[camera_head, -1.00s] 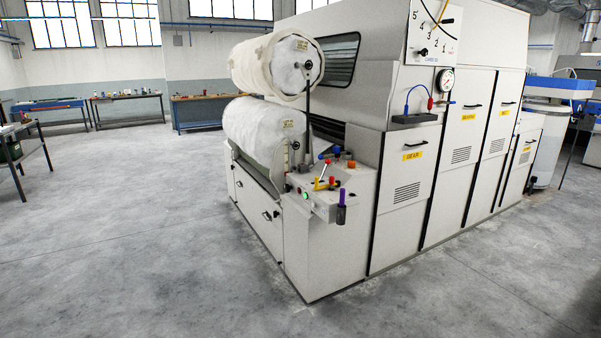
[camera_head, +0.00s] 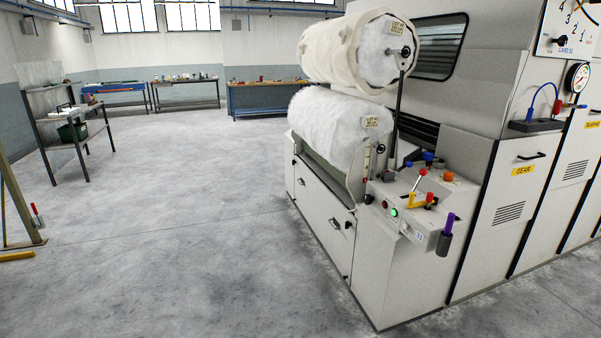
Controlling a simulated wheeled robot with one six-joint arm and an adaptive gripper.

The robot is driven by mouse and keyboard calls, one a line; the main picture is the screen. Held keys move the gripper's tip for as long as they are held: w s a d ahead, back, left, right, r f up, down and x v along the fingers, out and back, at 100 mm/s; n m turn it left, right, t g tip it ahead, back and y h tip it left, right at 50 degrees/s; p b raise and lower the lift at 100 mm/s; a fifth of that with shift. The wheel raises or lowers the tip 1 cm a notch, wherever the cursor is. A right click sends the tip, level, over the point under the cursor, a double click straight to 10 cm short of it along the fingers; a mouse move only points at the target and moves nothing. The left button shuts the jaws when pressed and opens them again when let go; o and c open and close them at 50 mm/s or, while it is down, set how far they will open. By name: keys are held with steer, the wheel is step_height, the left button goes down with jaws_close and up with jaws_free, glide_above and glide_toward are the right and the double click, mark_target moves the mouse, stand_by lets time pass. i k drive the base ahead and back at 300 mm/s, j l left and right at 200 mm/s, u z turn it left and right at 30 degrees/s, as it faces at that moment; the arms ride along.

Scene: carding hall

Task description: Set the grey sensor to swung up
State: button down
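The carding machine (camera_head: 420,285) stands at the centre right, with a control ledge (camera_head: 410,198) at its near corner. The ledge carries small parts: a red-tipped lever (camera_head: 421,175), a blue part (camera_head: 428,157), an orange knob (camera_head: 448,176), a yellow handle (camera_head: 418,201) and a purple-topped dark cylinder (camera_head: 446,235). A small grey block (camera_head: 390,172) shows at the foot of the black upright post (camera_head: 398,105). I cannot tell whether it is the grey sensor, nor how any sensor is set. My gripper is not in view.
Two white fibre rolls (camera_head: 362,50) (camera_head: 335,122) sit above the machine's front. A shelf rack (camera_head: 63,148) and benches (camera_head: 270,97) stand at the left and back. A wooden frame (camera_head: 18,200) is at the left edge. The floor left of the machine is clear.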

mark_target(388, 175)
steer(key=i+j, duration=0.15)
steer(key=i, duration=1.7)
steer(key=i+j+z, duration=0.2)
steer(key=i, duration=0.2)
steer(key=i+j+z, duration=0.2)
steer(key=i, duration=0.2)
steer(key=i+j+z, duration=0.2)
steer(key=i, duration=0.2)
